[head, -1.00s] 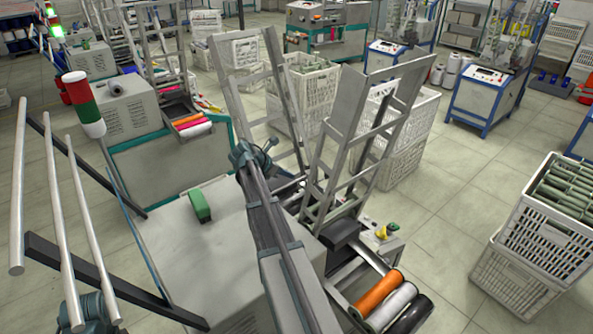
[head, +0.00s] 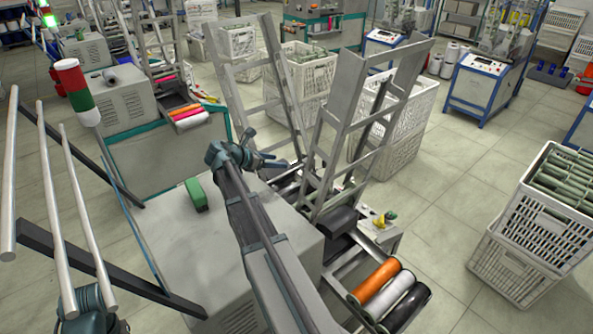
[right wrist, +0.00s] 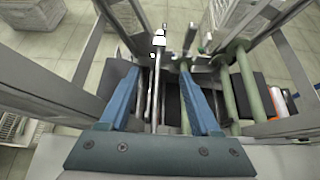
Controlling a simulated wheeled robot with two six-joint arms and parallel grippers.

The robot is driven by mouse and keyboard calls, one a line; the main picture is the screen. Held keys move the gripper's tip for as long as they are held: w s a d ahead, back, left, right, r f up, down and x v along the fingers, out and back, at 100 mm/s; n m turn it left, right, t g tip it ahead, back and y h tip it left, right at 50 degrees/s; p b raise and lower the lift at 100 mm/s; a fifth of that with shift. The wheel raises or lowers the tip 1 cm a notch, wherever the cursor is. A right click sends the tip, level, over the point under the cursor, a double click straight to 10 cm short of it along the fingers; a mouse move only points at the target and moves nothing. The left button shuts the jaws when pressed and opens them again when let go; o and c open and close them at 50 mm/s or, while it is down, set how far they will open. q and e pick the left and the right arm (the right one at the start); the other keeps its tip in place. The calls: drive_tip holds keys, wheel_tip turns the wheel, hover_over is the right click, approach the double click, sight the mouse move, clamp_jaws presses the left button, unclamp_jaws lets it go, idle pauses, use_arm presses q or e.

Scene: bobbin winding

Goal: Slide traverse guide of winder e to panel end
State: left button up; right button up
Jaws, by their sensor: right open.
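The winder in front of me is a grey cabinet (head: 180,240) with a tall grey ladder-like frame (head: 345,110) and a low winding bed behind my right arm. My right gripper (head: 275,162) is over this bed, beside the frame's foot. In the right wrist view my right gripper (right wrist: 158,72) is open, its two blue fingers on either side of a thin metal rod (right wrist: 153,100). A small white and black piece (right wrist: 160,38) sits on that rod beyond the fingertips; I cannot tell if it is the traverse guide. My left arm shows at the lower left, but its jaws are unclear.
Orange, white and black spools (head: 383,290) lie at the winder's right front. A green block (head: 196,194) sits on the cabinet. Pale rods (head: 78,200) and a signal tower (head: 77,92) stand at left. Stacked crates (head: 540,220) are at right, with clear floor between.

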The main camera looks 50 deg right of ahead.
sight(305, 160)
drive_tip(key=shift+f+h+b, duration=0.7)
drive_tip(key=shift+f+b, duration=0.05)
drive_tip(key=shift+b, duration=0.25)
drive_tip(key=shift+r, duration=0.2)
drive_tip(key=b+x, duration=0.5)
drive_tip(key=x, duration=0.9)
drive_tip(key=shift+r, duration=0.2)
use_arm(q)
wheel_tip(305, 160, down, 9)
use_arm(e)
clamp_jaws()
